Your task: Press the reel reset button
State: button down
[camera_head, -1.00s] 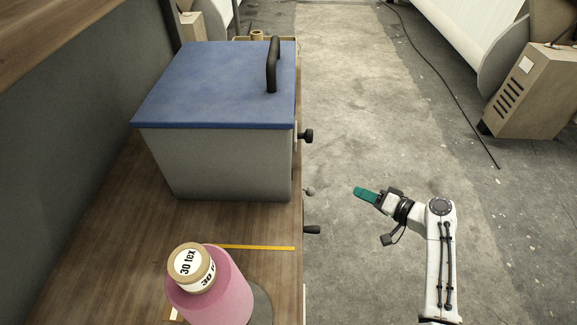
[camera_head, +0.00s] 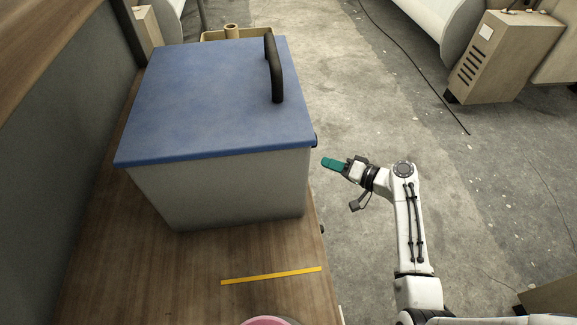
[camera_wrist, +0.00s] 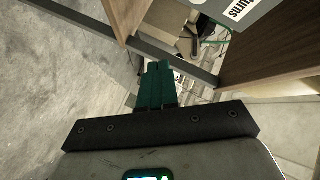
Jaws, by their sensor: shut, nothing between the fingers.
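I cannot make out the reel reset button in either view. My gripper (camera_head: 330,163) has teal fingers and is at the right of the blue-lidded grey box (camera_head: 235,185), over the floor beside the table edge. In the wrist view the two teal fingers (camera_wrist: 157,88) lie together, shut and empty.
A wooden table (camera_head: 165,272) carries the box; its black lid handle (camera_head: 275,70) stands up. A yellow strip (camera_head: 270,275) lies in front, with a pink cone (camera_head: 265,321) at the bottom edge. A beige cabinet (camera_head: 503,58) stands back right.

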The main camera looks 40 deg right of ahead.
jog(key=w+a+p, duration=0.1)
jog(key=w+a, duration=0.3)
jog(key=a, duration=0.2)
jog(key=shift+a, duration=0.2)
jog(key=shift+w+a, duration=0.1)
jog(key=shift+w, duration=0.05)
dwell(1.9)
jog(key=shift+w+a, duration=0.2)
jog(key=shift+a, duration=0.05)
jog(key=shift+w+a, duration=0.3)
jog(key=shift+a, duration=0.2)
dwell(0.9)
jog(key=shift+s+d, duration=0.1)
jog(key=shift+d, duration=0.05)
jog(key=shift+s+d, duration=0.45)
jog(key=shift+d, duration=0.2)
jog(key=shift+s+d+b, duration=0.5)
jog(key=shift+s+d, duration=0.2)
jog(key=shift+d, duration=0.35)
jog(key=shift+s+d+b, duration=0.45)
jog(key=shift+s+d, duration=0.25)
jog(key=shift+d, duration=0.35)
